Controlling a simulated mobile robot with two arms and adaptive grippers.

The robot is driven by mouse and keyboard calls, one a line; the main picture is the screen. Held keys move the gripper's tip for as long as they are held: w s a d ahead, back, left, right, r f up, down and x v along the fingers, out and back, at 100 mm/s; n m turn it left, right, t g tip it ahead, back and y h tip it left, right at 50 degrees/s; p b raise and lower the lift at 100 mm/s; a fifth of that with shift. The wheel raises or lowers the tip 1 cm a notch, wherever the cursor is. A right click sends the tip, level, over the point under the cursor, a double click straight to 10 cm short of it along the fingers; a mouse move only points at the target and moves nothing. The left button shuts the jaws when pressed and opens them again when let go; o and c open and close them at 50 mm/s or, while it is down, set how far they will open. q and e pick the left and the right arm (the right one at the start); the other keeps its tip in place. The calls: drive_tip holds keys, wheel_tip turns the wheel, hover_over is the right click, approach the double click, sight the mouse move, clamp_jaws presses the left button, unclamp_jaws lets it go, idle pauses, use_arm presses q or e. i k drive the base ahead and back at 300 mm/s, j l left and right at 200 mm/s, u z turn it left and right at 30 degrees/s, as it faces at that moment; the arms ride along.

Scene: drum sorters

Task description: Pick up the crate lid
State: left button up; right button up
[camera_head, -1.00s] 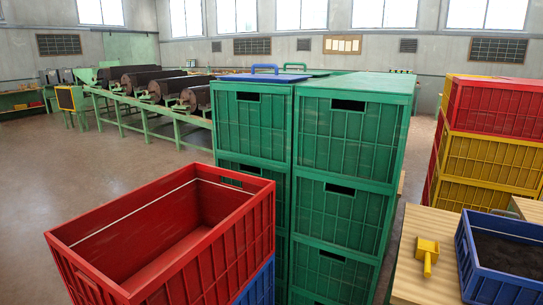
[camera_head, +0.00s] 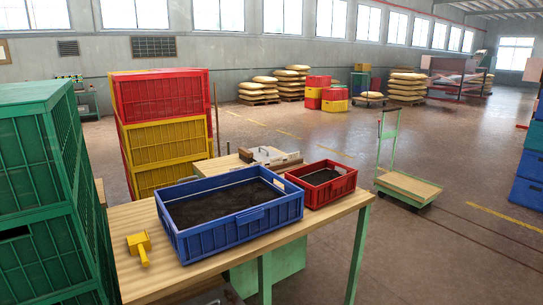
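No crate lid shows in the head view at this moment. A stack of green crates (camera_head: 40,190) stands at the left edge, cut off by the frame; only part of its green top shows. Neither of my grippers is in view.
A wooden workbench (camera_head: 345,205) holds a yellow scoop (camera_head: 140,247), a blue crate (camera_head: 235,228) and a red crate (camera_head: 336,190), both with dark fill. Red and yellow crates (camera_head: 160,140) are stacked behind. A green trolley (camera_head: 408,187) stands on open floor at right.

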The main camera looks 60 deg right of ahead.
sight(260, 154)
drive_tip(key=z, duration=1.85)
